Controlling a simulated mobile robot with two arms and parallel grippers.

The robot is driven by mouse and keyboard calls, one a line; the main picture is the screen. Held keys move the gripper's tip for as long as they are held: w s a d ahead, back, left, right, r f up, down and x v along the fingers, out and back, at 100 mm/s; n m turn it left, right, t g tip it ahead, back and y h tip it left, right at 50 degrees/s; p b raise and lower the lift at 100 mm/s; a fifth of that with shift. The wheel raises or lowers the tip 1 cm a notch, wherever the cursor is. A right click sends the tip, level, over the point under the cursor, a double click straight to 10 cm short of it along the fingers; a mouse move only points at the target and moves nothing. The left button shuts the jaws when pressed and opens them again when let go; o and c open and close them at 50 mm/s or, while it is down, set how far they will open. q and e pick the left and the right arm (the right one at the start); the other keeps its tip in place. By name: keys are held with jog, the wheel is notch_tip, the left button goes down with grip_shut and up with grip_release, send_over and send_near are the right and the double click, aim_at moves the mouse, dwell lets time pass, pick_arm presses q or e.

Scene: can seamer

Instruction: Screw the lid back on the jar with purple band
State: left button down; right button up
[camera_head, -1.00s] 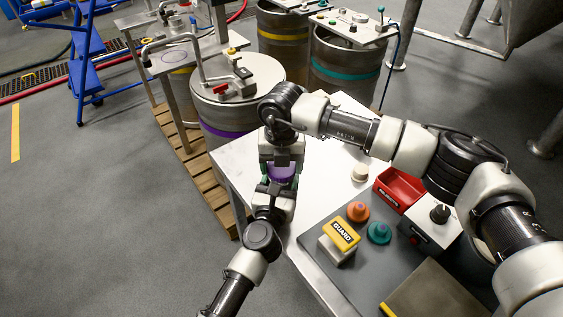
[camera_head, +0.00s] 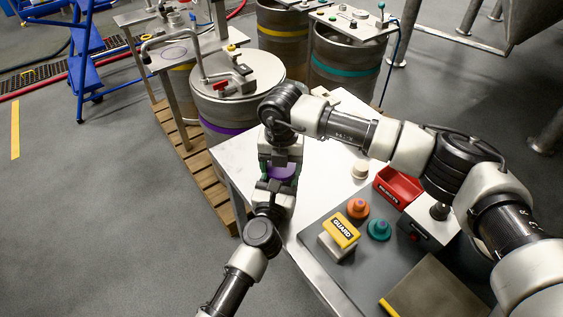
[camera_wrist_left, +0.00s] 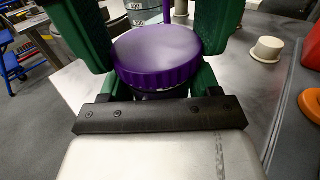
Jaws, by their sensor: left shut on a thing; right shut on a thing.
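The purple ribbed lid (camera_wrist_left: 157,55) sits on top of the jar, part of which shows dark just under the lid's rim (camera_wrist_left: 158,93). The lid also shows in the head view (camera_head: 281,172), partly covered by the grippers. My right gripper (camera_head: 281,160) comes from above, its green fingers on both sides of the lid, shut on it. My left gripper (camera_wrist_left: 157,88) is shut on the jar below the lid, its green fingers on either side. The purple band on the jar is hidden, and I cannot tell how tightly the lid sits.
A white table (camera_head: 330,190) lies under the grippers. On it are a small cream knob (camera_head: 360,170), a red bin (camera_head: 398,186), orange (camera_head: 358,209) and teal (camera_head: 379,230) pieces, and a yellow GUARD block (camera_head: 341,232). A steel drum (camera_head: 237,95) stands behind.

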jog(key=m, duration=0.5)
jog(key=shift+a+m, duration=0.1)
jog(key=shift+m, duration=0.2)
jog(key=o, duration=1)
jog(key=shift+c, duration=0.2)
jog(key=shift+r, duration=2.25)
jog(key=shift+c, duration=0.4)
